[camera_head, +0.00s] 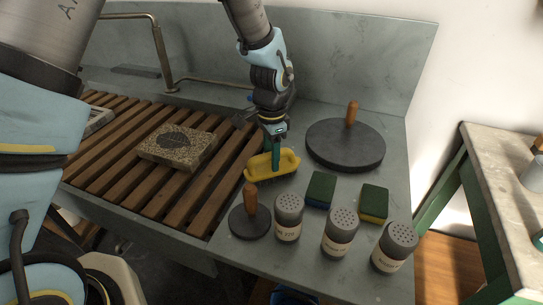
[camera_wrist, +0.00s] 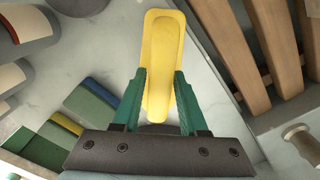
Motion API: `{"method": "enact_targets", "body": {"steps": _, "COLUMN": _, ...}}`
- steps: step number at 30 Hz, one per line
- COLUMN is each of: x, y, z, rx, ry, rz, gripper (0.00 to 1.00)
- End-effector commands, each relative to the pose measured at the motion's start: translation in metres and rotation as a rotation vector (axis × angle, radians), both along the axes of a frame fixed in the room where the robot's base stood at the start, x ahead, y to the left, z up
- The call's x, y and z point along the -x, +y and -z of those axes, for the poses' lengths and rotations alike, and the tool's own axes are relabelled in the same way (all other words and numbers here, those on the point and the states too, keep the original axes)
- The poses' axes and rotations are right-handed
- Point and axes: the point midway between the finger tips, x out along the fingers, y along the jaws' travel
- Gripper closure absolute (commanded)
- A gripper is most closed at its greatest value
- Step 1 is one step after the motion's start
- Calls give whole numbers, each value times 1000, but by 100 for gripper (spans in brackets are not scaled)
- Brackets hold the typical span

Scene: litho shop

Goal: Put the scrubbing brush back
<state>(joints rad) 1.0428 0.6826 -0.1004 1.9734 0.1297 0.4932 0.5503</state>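The scrubbing brush (camera_head: 285,163) is a yellow block with a raised, rounded grip along its top. It is at the left part of the grey stone counter (camera_head: 285,258), beside the wooden slats. In the wrist view the brush (camera_wrist: 163,45) runs lengthwise between my fingers and sticks out beyond them. My gripper (camera_head: 274,158) points down from above, with its green fingers on the brush. In the wrist view my gripper (camera_wrist: 161,88) has one finger against each side of the raised grip. I cannot tell whether the brush touches the counter.
A small wooden-handled disc (camera_head: 250,218) is in front; a large one (camera_head: 346,145) is behind. A stone slab (camera_head: 177,147) lies on the slatted rack (camera_head: 120,180).

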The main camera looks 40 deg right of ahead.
Motion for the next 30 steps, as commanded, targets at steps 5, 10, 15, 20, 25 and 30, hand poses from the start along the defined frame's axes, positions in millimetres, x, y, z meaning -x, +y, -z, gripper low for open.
{"method": "enact_targets", "body": {"steps": 5, "x": 0, "y": 0, "z": 0, "rx": 0, "ry": 0, "rz": 0, "gripper": 38}}
{"method": "enact_targets", "body": {"steps": 10, "x": 0, "y": 0, "z": 0, "rx": 0, "ry": 0, "rz": 0, "gripper": 38}}
{"method": "enact_targets", "body": {"steps": 15, "x": 0, "y": -1, "z": -6, "rx": 2, "ry": -1, "rz": -1, "gripper": 38}}
{"method": "enact_targets", "body": {"steps": 20, "x": -1, "y": -1, "z": -28, "rx": 6, "ry": -2, "rz": -1, "gripper": 38}}
{"method": "enact_targets", "body": {"steps": 25, "x": -1, "y": -2, "z": -65, "rx": 7, "ry": -4, "rz": 0, "gripper": 38}}
{"method": "enact_targets", "body": {"steps": 30, "x": -1, "y": -1, "z": -98, "rx": 5, "ry": -2, "rz": 0, "gripper": 38}}
